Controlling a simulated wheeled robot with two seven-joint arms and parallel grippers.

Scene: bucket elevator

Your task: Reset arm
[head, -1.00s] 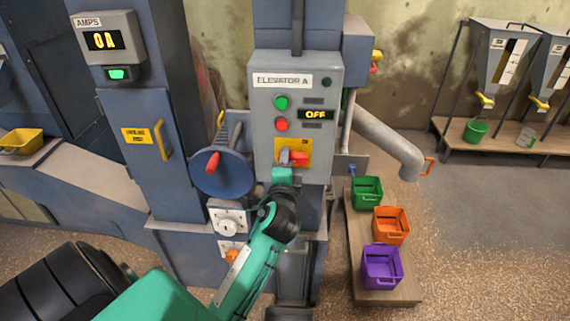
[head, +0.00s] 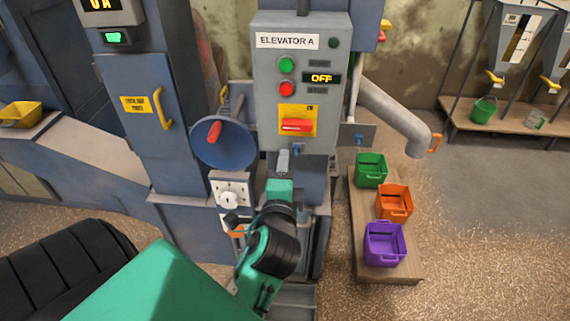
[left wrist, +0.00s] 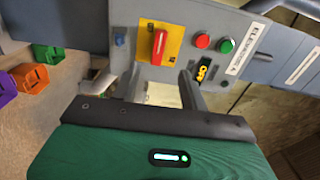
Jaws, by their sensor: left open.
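My left gripper (head: 283,162) is open and empty, just below the elevator A control box (head: 264,100). A red rotary handle (head: 297,125) on a yellow plate sits above the gripper and lies horizontal in the head view. The handle also shows in the left wrist view (left wrist: 158,46), past the fingertips (left wrist: 161,82) and apart from them. The display (head: 320,78) reads OFF. A green button (head: 287,64) and a red button (head: 286,88) are left of it. My right gripper is in neither current view.
A blue wheel with a red grip (head: 222,142) stands left of the box, close to my arm. Green (head: 371,170), orange (head: 394,203) and purple (head: 385,244) buckets stand on a wooden platform at right. A grey spout (head: 395,112) hangs above them. Open floor lies farther right.

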